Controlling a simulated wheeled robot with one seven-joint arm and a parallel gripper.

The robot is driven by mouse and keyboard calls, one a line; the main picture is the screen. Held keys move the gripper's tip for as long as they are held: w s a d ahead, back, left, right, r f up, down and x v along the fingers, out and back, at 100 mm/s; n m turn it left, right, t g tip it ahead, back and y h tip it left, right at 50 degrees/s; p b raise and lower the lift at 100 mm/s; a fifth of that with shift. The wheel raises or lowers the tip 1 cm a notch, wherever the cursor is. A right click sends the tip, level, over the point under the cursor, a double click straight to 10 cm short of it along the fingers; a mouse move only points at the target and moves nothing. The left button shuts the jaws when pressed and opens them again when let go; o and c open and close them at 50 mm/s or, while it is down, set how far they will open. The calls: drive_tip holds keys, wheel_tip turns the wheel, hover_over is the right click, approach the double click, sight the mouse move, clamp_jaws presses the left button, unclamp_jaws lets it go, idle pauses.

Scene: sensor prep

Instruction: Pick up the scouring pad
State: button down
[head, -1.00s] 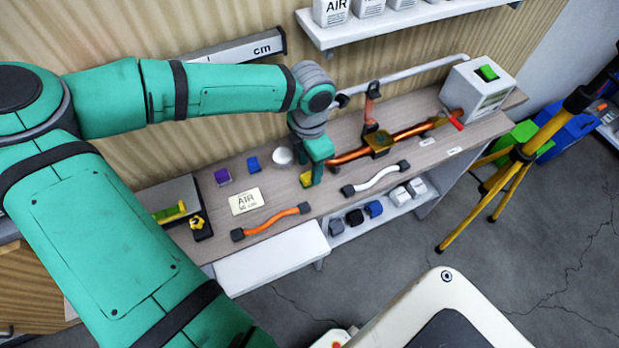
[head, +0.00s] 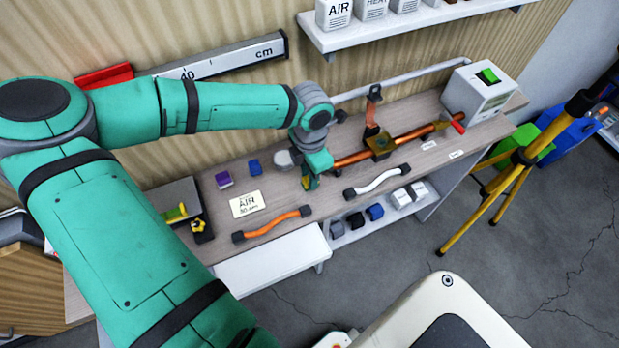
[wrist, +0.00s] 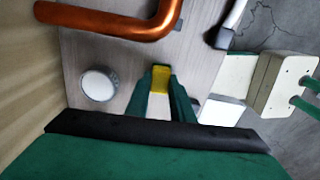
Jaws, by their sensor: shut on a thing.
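The scouring pad is a small yellow block (wrist: 161,78), seen in the wrist view between my fingertips. In the head view only a sliver of yellow shows beside the fingers. My gripper (head: 312,181) points down over the middle of the workbench, and its green fingers are shut on the pad. The fingers hide most of the pad. I cannot tell whether it is clear of the bench top.
A round white-topped container (wrist: 98,85) stands close beside my gripper. A copper pipe (head: 352,159) with a brass fitting runs to the right. An orange hose (head: 272,224), a white hose (head: 377,181) and an AIR card (head: 246,204) lie nearby.

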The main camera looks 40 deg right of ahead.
drive_tip(key=shift+r, duration=0.1)
drive_tip(key=shift+r, duration=0.2)
drive_tip(key=r, duration=0.3)
drive_tip(key=shift+s+a, duration=0.1)
drive_tip(key=shift+s, duration=0.1)
drive_tip(key=s+a+r, duration=0.1)
drive_tip(key=s+r, duration=0.8)
drive_tip(key=s, duration=0.4)
drive_tip(key=shift+s+a+r, duration=0.2)
drive_tip(key=shift+a, duration=0.15)
drive_tip(key=c, duration=2.5)
unclamp_jaws()
